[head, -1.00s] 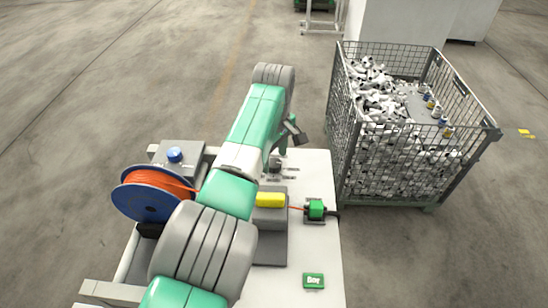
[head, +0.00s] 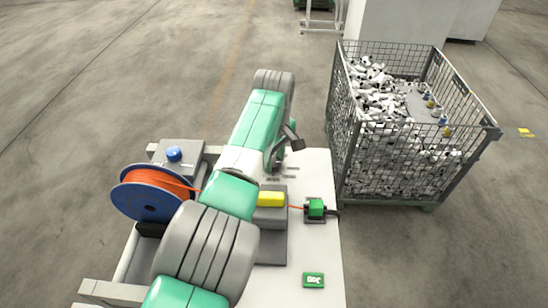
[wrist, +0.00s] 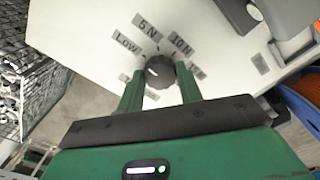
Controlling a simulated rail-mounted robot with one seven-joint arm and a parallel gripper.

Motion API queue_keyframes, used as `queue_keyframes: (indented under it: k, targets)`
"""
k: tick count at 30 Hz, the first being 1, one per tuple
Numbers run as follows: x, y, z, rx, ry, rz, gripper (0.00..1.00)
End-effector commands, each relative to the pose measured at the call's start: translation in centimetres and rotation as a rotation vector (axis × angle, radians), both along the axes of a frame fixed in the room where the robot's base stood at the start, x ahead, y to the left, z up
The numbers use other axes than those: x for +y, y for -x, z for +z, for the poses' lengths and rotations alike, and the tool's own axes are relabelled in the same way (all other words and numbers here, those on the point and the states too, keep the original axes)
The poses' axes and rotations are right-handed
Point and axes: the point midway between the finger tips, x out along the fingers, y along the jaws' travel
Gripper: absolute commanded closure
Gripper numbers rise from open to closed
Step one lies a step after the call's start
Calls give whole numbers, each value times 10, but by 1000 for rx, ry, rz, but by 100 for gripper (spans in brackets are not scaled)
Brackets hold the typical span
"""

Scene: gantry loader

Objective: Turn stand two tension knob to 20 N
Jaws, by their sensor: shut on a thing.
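A dark round knob (wrist: 160,72) stands on the white table top in the wrist view. The green fingers of my gripper (wrist: 160,86) are closed on it, one on each side. A further plate (wrist: 197,71) to the right is partly covered and hard to read. A light mark shows on the knob, but its exact setting is unclear.
An orange cable reel with blue flanges (head: 146,203) stands left of my arm. A blue button (head: 174,154) sits on a grey box. A wire-mesh crate (head: 338,130) stands beyond the table.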

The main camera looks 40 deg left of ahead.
Motion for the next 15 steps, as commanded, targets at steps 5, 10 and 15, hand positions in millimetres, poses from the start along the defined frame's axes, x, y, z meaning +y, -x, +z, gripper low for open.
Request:
queue_keyframes:
  k: [5,10,15]
  targets:
    - [-1,0,0,0,1,-111,87]
    - [-1,0,0,0,2,-264,87]
    - [-1,0,0,0,2,-426,87]
